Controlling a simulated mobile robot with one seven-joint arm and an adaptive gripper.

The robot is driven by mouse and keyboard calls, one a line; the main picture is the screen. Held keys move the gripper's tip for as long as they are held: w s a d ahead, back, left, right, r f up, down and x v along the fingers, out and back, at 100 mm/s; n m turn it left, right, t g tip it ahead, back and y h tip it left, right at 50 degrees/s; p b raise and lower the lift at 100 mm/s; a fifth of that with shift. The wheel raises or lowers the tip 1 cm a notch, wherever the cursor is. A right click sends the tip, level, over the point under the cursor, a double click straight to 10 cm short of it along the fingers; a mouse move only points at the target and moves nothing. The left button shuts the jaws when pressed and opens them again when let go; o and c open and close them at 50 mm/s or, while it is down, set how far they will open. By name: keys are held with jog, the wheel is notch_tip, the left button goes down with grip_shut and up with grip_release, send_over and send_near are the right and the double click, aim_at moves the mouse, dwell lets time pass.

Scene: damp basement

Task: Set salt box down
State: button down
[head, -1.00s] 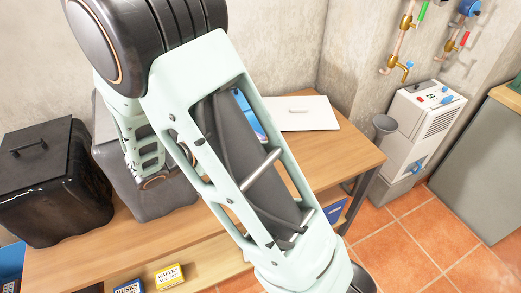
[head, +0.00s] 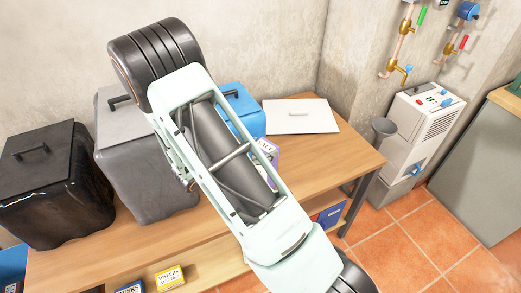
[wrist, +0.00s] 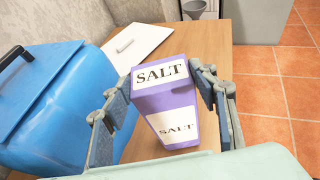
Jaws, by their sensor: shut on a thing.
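The salt box (wrist: 172,118) is a purple carton with white SALT labels, seen close up in the wrist view. My gripper (wrist: 163,88) has a finger on each side of it and is shut on it. The box appears upright above or on the wooden table (wrist: 212,50); I cannot tell whether its base touches the top. In the head view a small part of the salt box (head: 268,149) shows beside my arm, which hides the rest and my gripper.
A blue bin (head: 248,118) stands close left of the salt box. A white board with a handle (head: 300,122) lies behind it. Grey (head: 145,165) and black (head: 45,190) bins stand further left. Bare tabletop (head: 335,155) shows at the right, near its edge.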

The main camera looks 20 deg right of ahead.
jog(key=shift+f, duration=0.45)
jog(key=shift+f, duration=0.15)
jog(key=c, duration=0.8)
grip_release()
jog(key=shift+s+a+r, duration=0.1)
jog(key=shift+a+r, duration=0.1)
jog(key=shift+a, duration=0.05)
jog(key=b+v, duration=0.1)
jog(key=v, duration=1)
jog(key=shift+s+a, duration=0.2)
jog(key=shift+a, duration=0.05)
jog(key=shift+d+r, duration=0.1)
